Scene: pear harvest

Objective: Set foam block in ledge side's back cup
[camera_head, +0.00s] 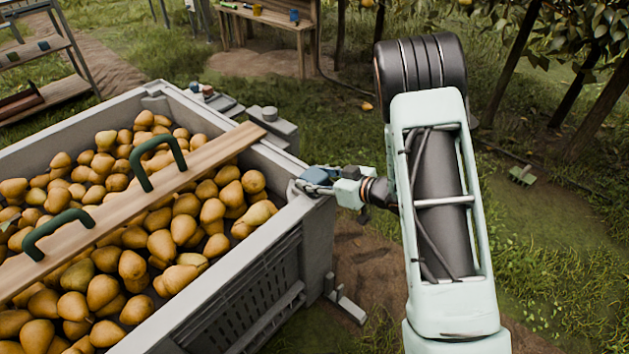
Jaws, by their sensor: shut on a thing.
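My gripper (312,184) is at the near right corner of the large grey crate (318,232), reaching in from the right. It is shut on a small blue-grey block (317,175), which looks like the foam block. The fingers partly hide the block, and whether it touches the crate corner cannot be told. A grey ledge (283,128) sticks out from the crate's far right side, with a round grey cup-like piece (270,114) on it. The inside of that piece is too small to make out.
Pears (160,245) fill the crate. A wooden plank (105,222) with two green handles (158,160) lies across it. Small items (208,92) sit on the ledge farther back. A wooden table (268,25) and a shelf rack (50,50) stand behind; trees are at right.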

